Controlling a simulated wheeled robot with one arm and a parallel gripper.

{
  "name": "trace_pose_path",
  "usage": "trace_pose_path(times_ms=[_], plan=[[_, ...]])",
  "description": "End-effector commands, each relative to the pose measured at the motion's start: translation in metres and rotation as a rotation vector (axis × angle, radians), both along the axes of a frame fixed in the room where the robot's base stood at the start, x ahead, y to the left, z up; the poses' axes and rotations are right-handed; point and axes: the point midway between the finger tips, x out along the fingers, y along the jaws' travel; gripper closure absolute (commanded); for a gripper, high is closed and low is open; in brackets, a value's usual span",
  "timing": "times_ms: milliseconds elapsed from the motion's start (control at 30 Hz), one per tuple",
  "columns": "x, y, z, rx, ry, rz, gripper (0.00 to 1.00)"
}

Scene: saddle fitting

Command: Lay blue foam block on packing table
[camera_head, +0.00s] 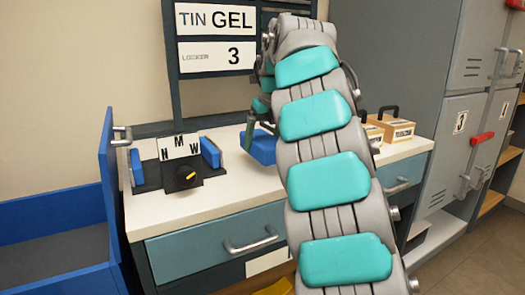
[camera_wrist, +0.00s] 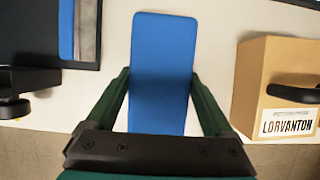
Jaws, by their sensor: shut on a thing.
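The blue foam block (camera_head: 262,147) is at the white top of the packing table (camera_head: 225,188), partly hidden behind my arm. In the wrist view the blue foam block (camera_wrist: 163,70) is a long flat piece between my two dark green fingers. My gripper (camera_wrist: 162,85) is shut on it, one finger along each long side. In the head view only a bit of my gripper (camera_head: 250,132) shows left of my arm. The white table top (camera_wrist: 215,50) lies beneath the block; I cannot tell whether the block touches it.
A black fixture (camera_head: 180,172) with blue pads and letter cards stands on the left of the table. Cardboard boxes (camera_head: 390,127) with black handles stand at the right; one box (camera_wrist: 275,90) is close to my right finger. A sign board (camera_head: 215,40) rises behind. Grey lockers (camera_head: 465,110) stand right.

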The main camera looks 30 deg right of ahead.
Motion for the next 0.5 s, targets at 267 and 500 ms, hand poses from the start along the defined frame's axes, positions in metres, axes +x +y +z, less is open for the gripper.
trace_pose_path(times_ms=[267,500], plan=[[-0.001,0.001,-0.018,0.001,0.002,-0.001,0.68],[-0.001,0.0,-0.035,0.0,0.001,0.0,0.68]])
